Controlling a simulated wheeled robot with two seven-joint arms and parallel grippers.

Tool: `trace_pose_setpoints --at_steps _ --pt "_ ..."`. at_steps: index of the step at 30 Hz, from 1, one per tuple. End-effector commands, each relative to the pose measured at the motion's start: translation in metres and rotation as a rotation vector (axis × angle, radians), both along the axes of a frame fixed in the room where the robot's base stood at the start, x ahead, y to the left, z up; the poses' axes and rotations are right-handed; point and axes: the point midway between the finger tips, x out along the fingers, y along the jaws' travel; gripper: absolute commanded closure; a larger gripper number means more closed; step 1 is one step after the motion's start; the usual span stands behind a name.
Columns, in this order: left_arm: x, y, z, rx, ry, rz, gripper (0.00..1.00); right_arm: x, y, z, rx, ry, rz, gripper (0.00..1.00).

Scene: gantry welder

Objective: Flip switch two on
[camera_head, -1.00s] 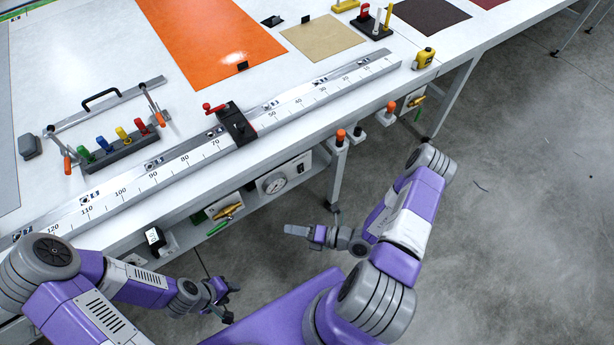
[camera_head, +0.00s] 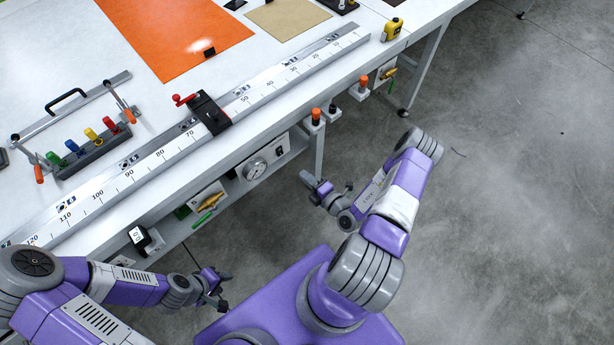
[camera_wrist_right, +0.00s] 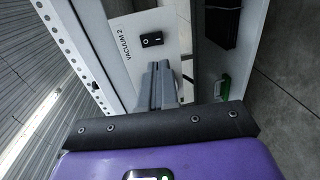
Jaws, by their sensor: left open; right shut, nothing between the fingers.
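In the right wrist view a black rocker switch (camera_wrist_right: 152,39) sits on a pale panel (camera_wrist_right: 134,30) labelled "VACUUM 2". Whether it is on or off is too small to tell. My right gripper (camera_wrist_right: 160,82) is shut and empty, its fingers pointing toward this panel with the switch beyond their tips, apart from it. In the head view my right gripper (camera_head: 309,181) is beside the front of the workbench, below the orange-capped knobs. My left gripper (camera_head: 222,286) is open and empty, low in front of the bench.
The white workbench (camera_head: 60,108) carries a long ruler rail (camera_head: 128,176) along its front edge. Below the edge are a gauge panel (camera_head: 256,170), a yellow-handled valve (camera_head: 211,200) and orange-capped knobs (camera_head: 316,116). A bench leg stands close to my right gripper. The floor at right is clear.

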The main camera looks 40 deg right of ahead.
Motion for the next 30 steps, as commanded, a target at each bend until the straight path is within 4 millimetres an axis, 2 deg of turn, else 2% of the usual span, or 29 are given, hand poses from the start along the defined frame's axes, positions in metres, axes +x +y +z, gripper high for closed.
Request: trace_pose_setpoints --at_steps 3,9,15,21,30 --pt "0.0 0.0 -0.004 0.0 0.0 0.0 0.57 0.028 0.003 -0.004 -0.002 -0.003 0.004 1.0" --pt "0.0 0.0 -0.009 0.0 0.0 0.0 0.57 0.069 0.007 -0.009 -0.002 -0.002 0.004 1.0" --pt "0.0 0.0 -0.013 0.0 0.0 0.0 0.57 0.096 0.008 -0.012 -0.002 -0.002 0.003 1.0" --pt "0.0 0.0 -0.014 0.0 0.0 0.0 0.57 0.106 0.009 -0.013 -0.001 0.0 0.001 1.0" --pt "0.0 0.0 -0.014 0.0 0.0 0.0 0.57 0.106 0.009 -0.013 -0.001 -0.001 0.001 1.0"
